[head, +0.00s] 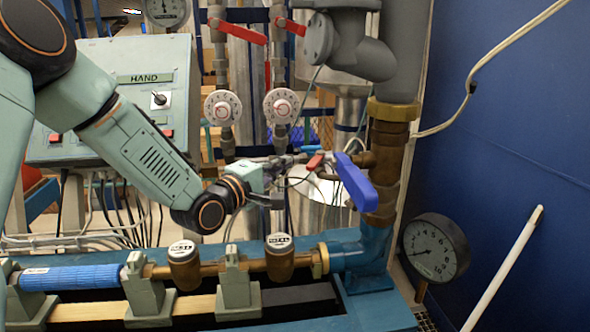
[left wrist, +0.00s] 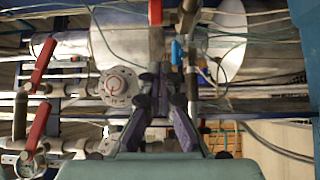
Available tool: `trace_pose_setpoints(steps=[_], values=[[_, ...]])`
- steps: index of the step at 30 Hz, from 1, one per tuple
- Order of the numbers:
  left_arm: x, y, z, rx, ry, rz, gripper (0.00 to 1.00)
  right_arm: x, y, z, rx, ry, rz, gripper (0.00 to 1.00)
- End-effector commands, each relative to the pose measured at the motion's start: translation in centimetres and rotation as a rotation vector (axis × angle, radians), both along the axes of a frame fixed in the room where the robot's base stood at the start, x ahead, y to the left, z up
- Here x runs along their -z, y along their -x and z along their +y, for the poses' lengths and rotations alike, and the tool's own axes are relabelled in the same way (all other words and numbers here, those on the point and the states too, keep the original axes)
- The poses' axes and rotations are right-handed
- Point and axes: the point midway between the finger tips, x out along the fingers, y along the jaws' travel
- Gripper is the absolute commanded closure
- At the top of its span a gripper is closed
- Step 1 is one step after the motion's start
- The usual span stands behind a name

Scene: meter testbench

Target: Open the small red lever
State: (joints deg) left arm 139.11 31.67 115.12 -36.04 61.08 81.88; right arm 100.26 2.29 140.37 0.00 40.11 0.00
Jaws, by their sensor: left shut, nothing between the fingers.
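The small red lever (head: 315,161) is in the middle of the head view, on thin piping between a small blue lever (head: 310,148) and a large blue lever (head: 357,183). My left gripper (head: 294,159) reaches in from the left, with its fingertips just left of the small red lever. It is shut and empty; contact with the lever cannot be told. In the left wrist view the fingers (left wrist: 161,80) meet at the tips. A red piece (left wrist: 155,12) at the top edge looks like the small red lever, with the small blue lever (left wrist: 176,52) below it. My right gripper is out of view.
Two larger red levers (head: 237,32) (head: 290,26) sit on vertical pipes above two white dials (head: 222,107) (head: 281,105). A thick brown pipe (head: 388,160) stands to the right. A control box (head: 110,110) is at left, a brass meter line (head: 278,262) below.

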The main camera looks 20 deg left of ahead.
Motion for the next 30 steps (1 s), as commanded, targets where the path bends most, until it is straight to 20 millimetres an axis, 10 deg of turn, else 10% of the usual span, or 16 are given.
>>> trace_pose_setpoints(steps=[30], values=[[0.0,-0.1,-3.2,-0.003,0.0,0.001,1.0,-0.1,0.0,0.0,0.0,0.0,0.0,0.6]])
